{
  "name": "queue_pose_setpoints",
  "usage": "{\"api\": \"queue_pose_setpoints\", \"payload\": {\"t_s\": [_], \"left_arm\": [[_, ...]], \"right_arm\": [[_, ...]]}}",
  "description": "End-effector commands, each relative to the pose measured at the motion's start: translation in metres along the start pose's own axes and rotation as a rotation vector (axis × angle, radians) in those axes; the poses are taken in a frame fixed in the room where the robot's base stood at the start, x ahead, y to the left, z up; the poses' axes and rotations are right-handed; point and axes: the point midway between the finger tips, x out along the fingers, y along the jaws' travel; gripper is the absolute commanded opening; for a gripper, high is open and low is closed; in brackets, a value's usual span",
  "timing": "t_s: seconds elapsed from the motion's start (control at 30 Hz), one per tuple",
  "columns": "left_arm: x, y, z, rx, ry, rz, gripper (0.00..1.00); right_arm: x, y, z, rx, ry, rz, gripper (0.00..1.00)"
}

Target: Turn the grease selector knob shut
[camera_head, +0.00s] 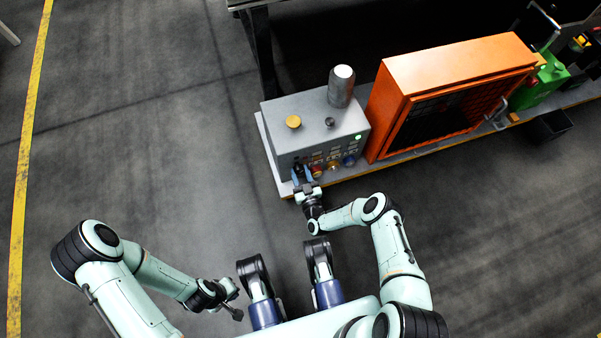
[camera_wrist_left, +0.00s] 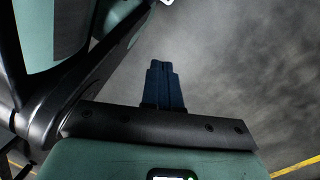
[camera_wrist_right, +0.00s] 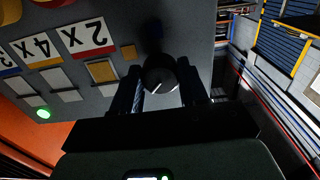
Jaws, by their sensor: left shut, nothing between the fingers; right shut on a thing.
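The grey grease box (camera_head: 283,140) stands on a bench ledge, with a labelled front panel. The black selector knob (camera_wrist_right: 160,74) is on that panel, seen close up in the right wrist view with pale line marks by it. My right gripper (camera_head: 302,174) is at the panel's left end, its fingers on both sides of the knob and shut on it. The fingers partly hide the knob, and its exact angle is hard to read. My left gripper (camera_wrist_left: 163,68) is shut and empty, away from the box, low over the floor.
Several coloured buttons and labels lie along the panel, beside "2x" and "4x" signs (camera_wrist_right: 86,37). A green light (camera_head: 358,137) glows on it. An orange cabinet (camera_head: 400,105) stands right of the box. The floor left of it is clear.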

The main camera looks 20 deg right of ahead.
Motion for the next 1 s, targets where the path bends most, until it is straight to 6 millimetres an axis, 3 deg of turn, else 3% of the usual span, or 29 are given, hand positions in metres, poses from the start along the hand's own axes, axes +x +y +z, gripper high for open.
{"api": "queue_pose_setpoints", "payload": {"t_s": [0.6,1.0], "left_arm": [[-0.027,0.027,-0.029,0.034,0.116,0.052,0.0],[-0.033,0.032,-0.035,0.04,0.141,0.062,0.0]], "right_arm": [[0.002,0.001,-0.003,-0.558,0.005,-0.001,0.13],[0.002,0.002,-0.003,-0.754,0.005,0.002,0.13]]}}
